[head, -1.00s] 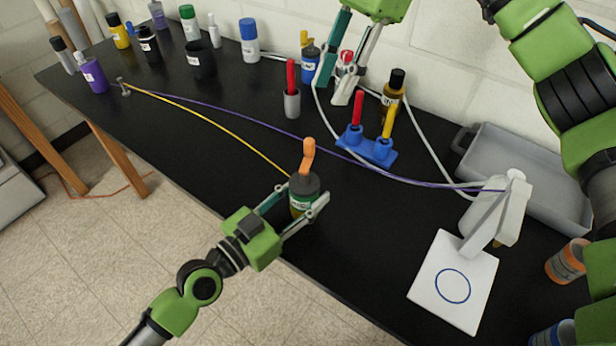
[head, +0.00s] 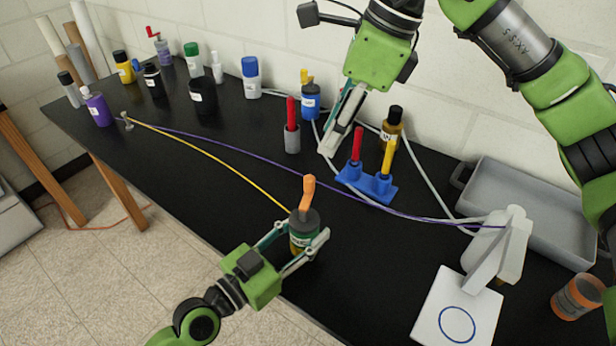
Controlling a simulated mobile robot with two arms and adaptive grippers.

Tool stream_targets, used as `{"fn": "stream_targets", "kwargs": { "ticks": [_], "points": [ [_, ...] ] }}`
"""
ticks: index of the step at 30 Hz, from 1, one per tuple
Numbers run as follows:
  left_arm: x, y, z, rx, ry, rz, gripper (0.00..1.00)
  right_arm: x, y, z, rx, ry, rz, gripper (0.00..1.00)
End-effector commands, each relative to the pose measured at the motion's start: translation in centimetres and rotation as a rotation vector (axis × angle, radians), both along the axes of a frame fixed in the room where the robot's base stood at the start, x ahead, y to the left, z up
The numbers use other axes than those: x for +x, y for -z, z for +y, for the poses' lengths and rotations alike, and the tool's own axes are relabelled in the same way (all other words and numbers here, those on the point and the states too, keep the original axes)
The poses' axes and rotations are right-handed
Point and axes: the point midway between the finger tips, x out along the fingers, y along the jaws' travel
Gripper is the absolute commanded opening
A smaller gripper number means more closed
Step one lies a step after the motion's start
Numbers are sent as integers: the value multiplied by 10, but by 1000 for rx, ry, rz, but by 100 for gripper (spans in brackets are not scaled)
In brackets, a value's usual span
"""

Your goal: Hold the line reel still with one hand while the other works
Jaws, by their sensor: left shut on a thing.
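My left gripper (head: 302,250) is shut around the reel's body, one finger on each side. My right gripper (head: 335,140) points down above the table, behind and right of the reel, near the blue holder. Its fingers overlap in this view, so their gap is unclear.
A blue holder (head: 372,190) with red and yellow sticks stands below my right gripper. A purple line (head: 270,165) crosses to a white stand (head: 500,245). A grey tray (head: 560,215) is at the right; several bottles line the back. Table left of the reel is clear.

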Motion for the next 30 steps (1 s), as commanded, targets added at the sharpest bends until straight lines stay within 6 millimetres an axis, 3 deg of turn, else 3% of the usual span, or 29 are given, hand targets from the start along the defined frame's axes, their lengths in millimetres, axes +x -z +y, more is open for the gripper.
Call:
{"fn": "stream_targets", "kwargs": {
  "ticks": [6, 14, 30],
  "points": [
    [0, 0, 0, 0, 0, 0, 14, -12, 0, 0, 38, 227, -14, 31],
    [0, 0, 0, 0, 0, 0, 14, -16, 5, 3, 61, 321, -14, 31],
    [0, 0, 0, 0, 0, 0, 14, 2, 93, 34, 60, 320, -11, 31]
  ]
}}
